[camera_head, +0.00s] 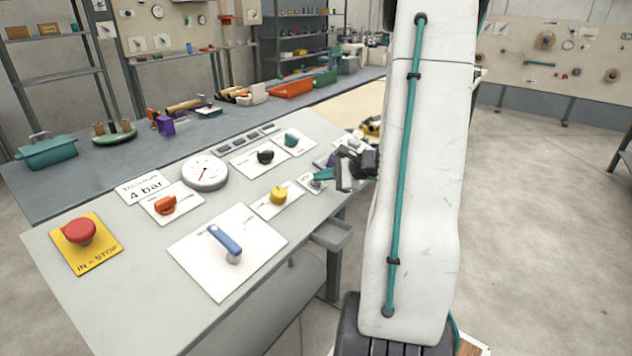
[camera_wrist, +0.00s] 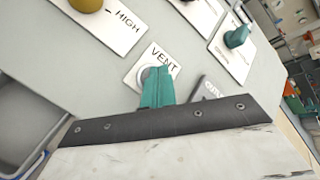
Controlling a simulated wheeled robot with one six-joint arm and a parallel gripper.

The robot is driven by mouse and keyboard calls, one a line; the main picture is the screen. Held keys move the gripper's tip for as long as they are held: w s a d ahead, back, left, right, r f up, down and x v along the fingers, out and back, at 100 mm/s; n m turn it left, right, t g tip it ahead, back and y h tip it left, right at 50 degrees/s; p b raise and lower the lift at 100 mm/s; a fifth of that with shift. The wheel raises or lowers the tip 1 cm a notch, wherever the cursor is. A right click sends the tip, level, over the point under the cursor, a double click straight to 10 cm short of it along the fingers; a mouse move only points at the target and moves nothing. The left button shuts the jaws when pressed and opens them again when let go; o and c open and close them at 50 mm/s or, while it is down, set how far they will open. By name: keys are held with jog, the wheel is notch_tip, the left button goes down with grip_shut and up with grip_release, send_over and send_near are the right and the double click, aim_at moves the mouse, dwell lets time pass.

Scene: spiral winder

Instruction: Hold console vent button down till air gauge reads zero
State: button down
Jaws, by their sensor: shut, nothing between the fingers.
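The sloped console (camera_head: 130,290) fills the left and middle of the head view. Its vent button (camera_head: 315,184) is a small grey round knob on a white plate at the right edge; in the wrist view it shows beside the word VENT (camera_wrist: 146,74). My gripper (camera_head: 318,175) is shut and empty, its teal fingertips (camera_wrist: 158,84) over the button and partly hiding it. I cannot tell whether they touch it or how far it is pressed. The round white air gauge (camera_head: 215,176) has a red needle; its scale is too small to read.
Near the vent button are a yellow knob (camera_head: 279,194), a teal knob (camera_head: 291,140) and a black knob (camera_head: 265,157). A blue lever (camera_head: 226,241), an orange knob (camera_head: 164,206) and a red stop button (camera_head: 79,231) sit further left. Open floor (camera_head: 545,220) lies to the right.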

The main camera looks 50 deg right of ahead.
jog(key=shift+r, duration=0.15)
dwell(0.8)
jog(key=shift+s+r, duration=0.25)
jog(key=shift+r, duration=0.4)
jog(key=r, duration=0.1)
jog(key=s+r, duration=0.1)
jog(key=r, duration=0.2)
jog(key=shift+s+d+r, duration=0.1)
jog(key=shift+s+r, duration=0.2)
jog(key=shift+r, duration=0.1)
dwell(0.3)
